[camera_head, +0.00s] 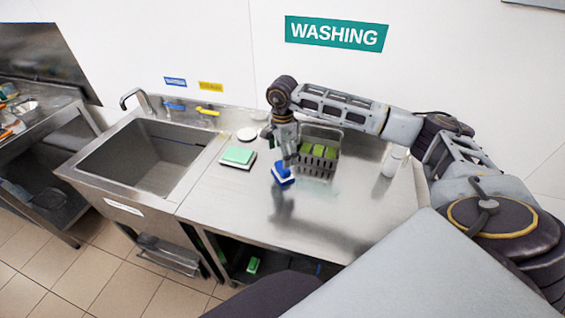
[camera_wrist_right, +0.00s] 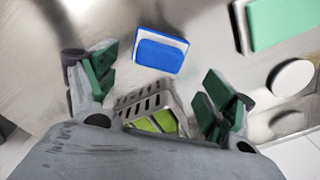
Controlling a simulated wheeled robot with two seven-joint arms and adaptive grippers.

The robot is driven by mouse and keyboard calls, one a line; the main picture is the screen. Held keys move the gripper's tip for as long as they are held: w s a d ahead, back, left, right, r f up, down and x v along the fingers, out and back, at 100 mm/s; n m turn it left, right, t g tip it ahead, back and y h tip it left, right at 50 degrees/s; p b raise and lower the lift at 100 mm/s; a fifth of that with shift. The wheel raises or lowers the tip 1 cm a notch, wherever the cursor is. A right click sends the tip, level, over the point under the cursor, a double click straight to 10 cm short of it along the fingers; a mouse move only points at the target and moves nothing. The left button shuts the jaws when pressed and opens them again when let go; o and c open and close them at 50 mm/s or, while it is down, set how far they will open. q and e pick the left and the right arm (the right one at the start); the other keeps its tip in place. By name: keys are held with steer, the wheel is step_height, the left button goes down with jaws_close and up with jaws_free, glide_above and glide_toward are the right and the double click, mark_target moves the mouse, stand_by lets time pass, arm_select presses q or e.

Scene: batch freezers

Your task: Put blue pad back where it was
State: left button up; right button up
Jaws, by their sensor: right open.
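A blue pad (camera_head: 282,173) with a white layer lies on the steel counter, left of and in front of a grey slotted basket (camera_head: 318,165). In the right wrist view the blue pad (camera_wrist_right: 160,50) lies flat beyond my fingertips, roughly midway between them. My right gripper (camera_head: 290,160) is open above the counter, close to the pad and beside the basket. In the wrist view its green-padded fingers (camera_wrist_right: 158,90) are spread with nothing between them gripped. The basket (camera_wrist_right: 150,105) holds green-yellow pads (camera_wrist_right: 160,121). My left gripper is not seen.
A green pad (camera_head: 238,155) lies left of the blue pad, near the sink (camera_head: 150,155). A white round item (camera_head: 247,134) is behind it. A white bottle (camera_head: 392,162) stands right of the basket. The counter's front (camera_head: 300,225) is clear. Another green item (camera_head: 253,265) is on the shelf below.

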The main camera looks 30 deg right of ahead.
steer(key=shift+r+b, duration=0.4)
steer(key=shift+r, duration=2.25)
steer(key=shift+s, duration=0.1)
